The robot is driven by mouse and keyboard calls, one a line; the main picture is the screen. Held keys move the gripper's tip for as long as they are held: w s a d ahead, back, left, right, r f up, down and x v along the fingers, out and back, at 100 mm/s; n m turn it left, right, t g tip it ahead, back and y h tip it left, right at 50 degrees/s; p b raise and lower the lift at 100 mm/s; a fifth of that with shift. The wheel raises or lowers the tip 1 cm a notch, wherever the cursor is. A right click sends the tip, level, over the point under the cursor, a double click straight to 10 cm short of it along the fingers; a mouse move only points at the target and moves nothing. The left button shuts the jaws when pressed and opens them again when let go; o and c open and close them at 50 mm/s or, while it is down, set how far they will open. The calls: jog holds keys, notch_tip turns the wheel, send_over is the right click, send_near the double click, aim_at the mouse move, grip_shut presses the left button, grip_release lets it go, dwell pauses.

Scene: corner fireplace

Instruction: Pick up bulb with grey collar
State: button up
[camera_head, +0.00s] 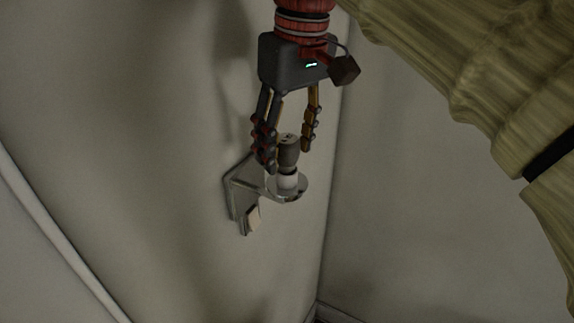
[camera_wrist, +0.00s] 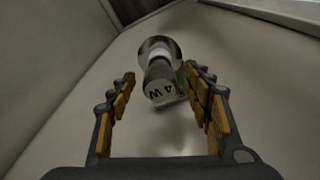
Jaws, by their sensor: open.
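The bulb with the grey collar (camera_head: 289,152) stands upright on a small round metal wall holder (camera_head: 301,191), with its white part down and its dark collar up. In the wrist view the bulb (camera_wrist: 161,84) shows end-on, with "4 W" on its collar end. My gripper (camera_head: 287,158) points down from above with its fingers open around the upper part of the bulb. In the wrist view the open fingers (camera_wrist: 160,80) lie left and right of the collar, with gaps visible. I cannot tell whether a finger touches it.
The holder's bracket (camera_head: 238,188) is fixed to the pale wall (camera_head: 150,130), close to a corner. A small pale piece (camera_head: 253,217) sits below the bracket. A large yellowish ribbed thing (camera_head: 470,70) fills the upper right. Free room lies right of the holder.

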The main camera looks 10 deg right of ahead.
jog(key=c, duration=1.1)
jog(key=shift+r, duration=0.15)
